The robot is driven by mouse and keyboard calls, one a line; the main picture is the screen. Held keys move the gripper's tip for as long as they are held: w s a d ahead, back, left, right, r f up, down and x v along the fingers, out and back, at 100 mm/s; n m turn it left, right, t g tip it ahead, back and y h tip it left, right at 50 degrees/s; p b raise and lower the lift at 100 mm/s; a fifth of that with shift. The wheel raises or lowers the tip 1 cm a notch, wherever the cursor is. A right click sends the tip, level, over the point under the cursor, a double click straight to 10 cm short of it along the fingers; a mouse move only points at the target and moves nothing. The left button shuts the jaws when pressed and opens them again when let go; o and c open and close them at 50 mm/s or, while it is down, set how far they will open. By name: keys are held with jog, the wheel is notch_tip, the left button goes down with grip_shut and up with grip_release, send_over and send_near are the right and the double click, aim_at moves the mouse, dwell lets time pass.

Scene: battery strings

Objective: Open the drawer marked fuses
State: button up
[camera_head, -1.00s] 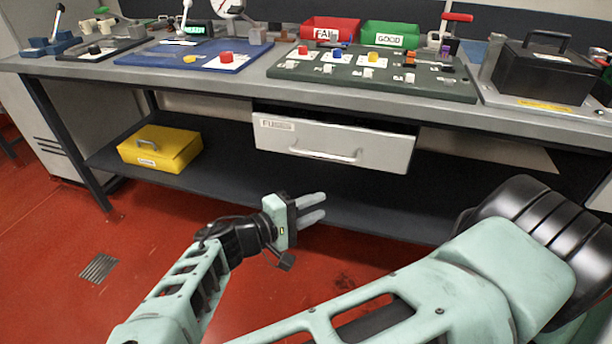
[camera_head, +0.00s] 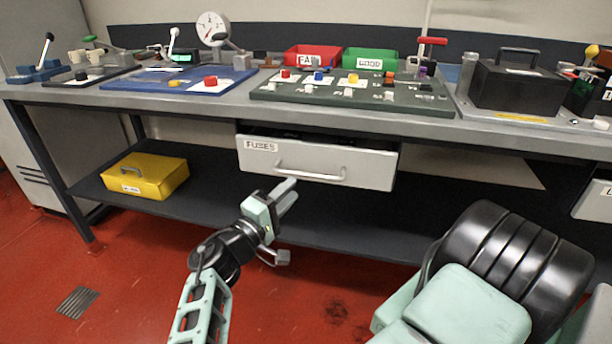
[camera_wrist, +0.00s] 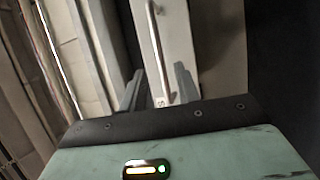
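The drawer marked FUSES (camera_head: 225,158) has a pale grey front under the bench top, with its label at the upper left. A dark gap shows above its front edge; I cannot tell how far out it stands. Its bar handle (camera_head: 310,176) runs across the front. My gripper (camera_head: 291,188) is in front of and below the handle's left part, apart from it as far as I see. In the wrist view my gripper (camera_wrist: 158,88) has its fingers spread, with the handle (camera_wrist: 156,45) showing beyond and between them. Nothing is held.
The bench top (camera_head: 225,110) carries a blue board (camera_head: 150,82), a green board (camera_head: 310,97), a red bin (camera_head: 312,56), a green bin (camera_head: 370,62) and a black battery (camera_head: 515,85). A yellow case (camera_head: 150,178) sits on the lower shelf (camera_head: 225,205). Another drawer (camera_head: 594,202) shows at right.

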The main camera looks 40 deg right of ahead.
aim_at(306, 175)
jog(key=x, duration=0.7)
jog(key=shift+d, duration=0.15)
grip_shut()
